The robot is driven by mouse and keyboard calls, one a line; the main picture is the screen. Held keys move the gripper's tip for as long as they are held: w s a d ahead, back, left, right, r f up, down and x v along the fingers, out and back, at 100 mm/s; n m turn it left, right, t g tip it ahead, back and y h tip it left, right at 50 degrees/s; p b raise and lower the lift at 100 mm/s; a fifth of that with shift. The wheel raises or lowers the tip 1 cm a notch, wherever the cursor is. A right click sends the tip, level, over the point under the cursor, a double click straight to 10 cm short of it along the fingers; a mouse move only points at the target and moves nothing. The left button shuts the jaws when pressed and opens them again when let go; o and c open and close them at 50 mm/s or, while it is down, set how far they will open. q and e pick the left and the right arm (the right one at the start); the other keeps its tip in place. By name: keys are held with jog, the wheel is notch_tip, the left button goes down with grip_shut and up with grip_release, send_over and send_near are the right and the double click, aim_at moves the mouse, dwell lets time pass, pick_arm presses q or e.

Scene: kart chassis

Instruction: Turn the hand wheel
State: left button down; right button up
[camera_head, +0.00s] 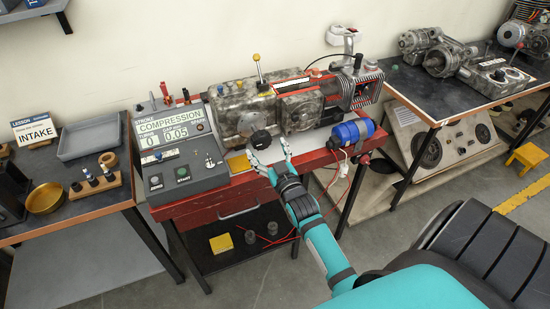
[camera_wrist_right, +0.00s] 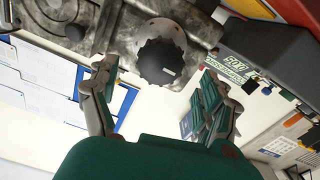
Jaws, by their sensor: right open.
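The hand wheel is a black, ridged knob (camera_head: 261,139) on the front of the grey metal engine (camera_head: 232,112). In the right wrist view the wheel (camera_wrist_right: 160,62) sits between and just beyond my fingertips, with a short pale mark on its face. My right gripper (camera_head: 268,156) is open and empty, just in front of and below the wheel. I see no clear contact with it. My left gripper is not in view.
A control box (camera_head: 188,177) with a display reading COMPRESSION (camera_head: 170,126) stands left of the wheel. A blue cylinder (camera_head: 352,132) lies to the right. The red bench (camera_head: 215,205) carries these. A grey tray (camera_head: 88,140) is on the left table.

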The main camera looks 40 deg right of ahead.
jog(key=v, duration=0.6)
jog(key=shift+s, duration=0.3)
jog(key=s+a+f+n+g+y, duration=0.15)
jog(key=s+a+f+g, duration=0.3)
jog(key=f, duration=1.15)
jog(key=s+a+f+g+y, duration=0.25)
jog(key=s+a+f, duration=0.25)
jog(key=f, duration=1)
jog(key=s+f+g, duration=0.3)
jog(key=s+f, duration=0.3)
jog(key=s, duration=0.4)
jog(key=s+a+f+n+g, duration=0.1)
jog(key=s+f+g, duration=0.2)
jog(key=s+f, duration=0.3)
jog(key=s+f+g, duration=0.3)
jog(key=s+f, duration=0.4)
jog(key=s, duration=0.8)
jog(key=shift+s+a, duration=0.25)
jog(key=shift+s, duration=0.05)
